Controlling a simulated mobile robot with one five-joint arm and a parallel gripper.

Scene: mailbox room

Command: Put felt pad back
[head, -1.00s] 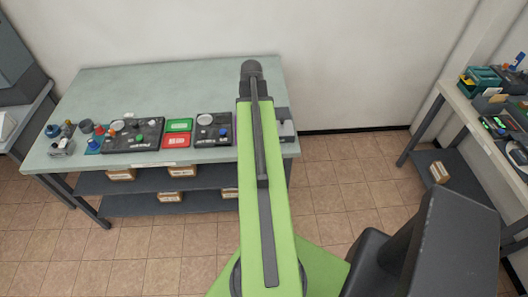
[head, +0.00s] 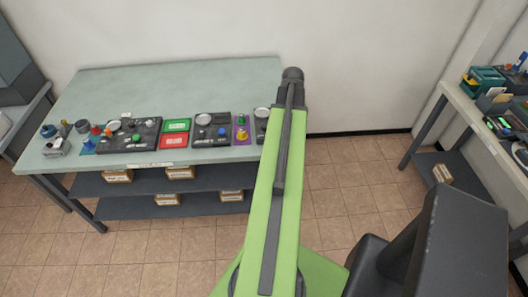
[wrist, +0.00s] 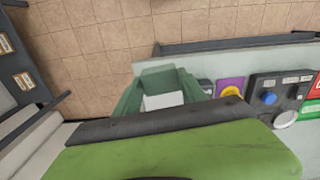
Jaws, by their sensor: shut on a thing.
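My gripper (wrist: 160,86) shows in the wrist view, its two dark green fingers on either side of a small block. It is shut on this block, seemingly the felt pad (wrist: 163,101), whose pale face shows between the fingers and whose label I cannot read. The gripper is over or near the front edge of the pale green table; the gap to the table cannot be told. In the head view my green arm hides the gripper and the pad.
The pale green table (head: 180,85) holds dark control panels (head: 128,134), a green tray (head: 176,125), a red tray (head: 173,142) and a purple mat (head: 242,136) with a yellow piece (head: 242,134). Boxes sit on shelves below. Another bench (head: 450,98) stands at right. Tiled floor is open between.

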